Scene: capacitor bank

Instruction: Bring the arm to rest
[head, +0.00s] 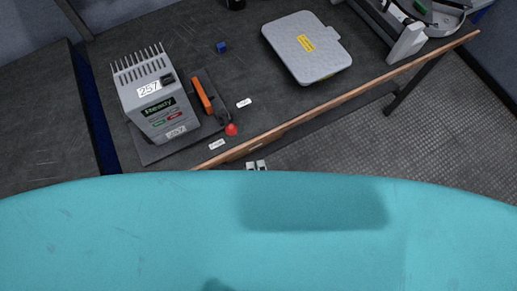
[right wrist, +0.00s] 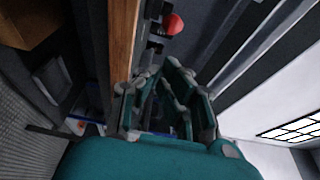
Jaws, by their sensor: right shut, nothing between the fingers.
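My right gripper (head: 256,165) shows in the head view only as small grey fingertips, just past the table's wooden front edge and above the floor. The rest of it is hidden behind my teal body part. In the right wrist view my right gripper (right wrist: 158,76) is shut and empty, with teal and grey fingers close to the wooden edge (right wrist: 122,40). A red knob (right wrist: 173,24) lies beyond the fingertips, apart from them. My left gripper is in neither view.
On the dark table (head: 210,60) stand a grey box labelled Ready (head: 150,95), an orange-handled part (head: 202,95), a red knob (head: 231,129), a blue cube (head: 221,47) and a grey case (head: 307,47). A machine (head: 410,35) stands at the right. Floor (head: 400,150) shows in front.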

